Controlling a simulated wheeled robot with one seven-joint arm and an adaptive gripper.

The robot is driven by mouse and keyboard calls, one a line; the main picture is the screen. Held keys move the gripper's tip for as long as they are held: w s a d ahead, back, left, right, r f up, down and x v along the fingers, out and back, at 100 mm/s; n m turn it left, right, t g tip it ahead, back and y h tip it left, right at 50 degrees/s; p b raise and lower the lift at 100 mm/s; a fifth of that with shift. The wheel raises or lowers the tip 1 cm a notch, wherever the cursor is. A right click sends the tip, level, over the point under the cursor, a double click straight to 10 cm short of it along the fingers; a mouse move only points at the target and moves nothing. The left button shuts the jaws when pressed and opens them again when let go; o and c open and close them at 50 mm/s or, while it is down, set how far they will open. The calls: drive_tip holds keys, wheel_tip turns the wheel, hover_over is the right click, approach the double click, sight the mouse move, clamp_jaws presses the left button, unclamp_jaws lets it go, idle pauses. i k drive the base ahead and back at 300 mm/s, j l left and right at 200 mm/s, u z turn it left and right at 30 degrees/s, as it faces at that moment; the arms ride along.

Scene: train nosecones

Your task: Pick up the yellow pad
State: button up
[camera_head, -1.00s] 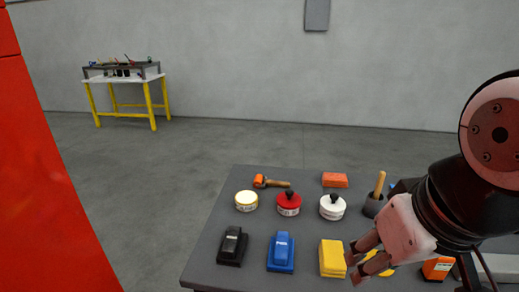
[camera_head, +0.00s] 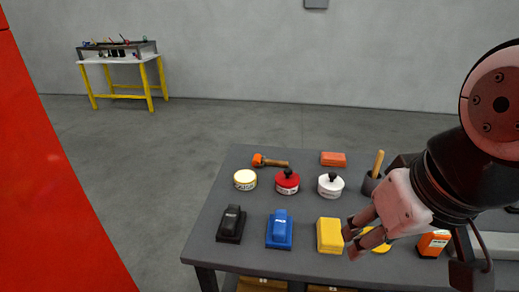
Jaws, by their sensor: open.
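The yellow pad (camera_head: 329,235) is a rectangular block lying on the dark grey table (camera_head: 205,240) near its front edge. A second yellow thing (camera_head: 377,246) lies just to its right, partly hidden by my gripper; its shape is unclear. My gripper (camera_head: 349,246) comes in from the right with its fingers pointing down and left. The fingers are open and show no object between them. The fingertips appear close to the pad's right side; I cannot tell whether they touch it or hover above the table.
Left of the pad stand a blue block (camera_head: 279,231) and a black block (camera_head: 231,225). Behind are a white round tin (camera_head: 330,187), a red one (camera_head: 287,183) and a cream one (camera_head: 245,180). An orange-and-black item (camera_head: 432,243) is right of my gripper. A red wall (camera_head: 50,180) fills the left.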

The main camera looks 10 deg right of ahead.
sight(330, 240)
drive_tip(key=j+z, duration=0.2)
drive_tip(key=z, duration=0.15)
drive_tip(key=j+z, duration=0.45)
drive_tip(key=z, duration=0.25)
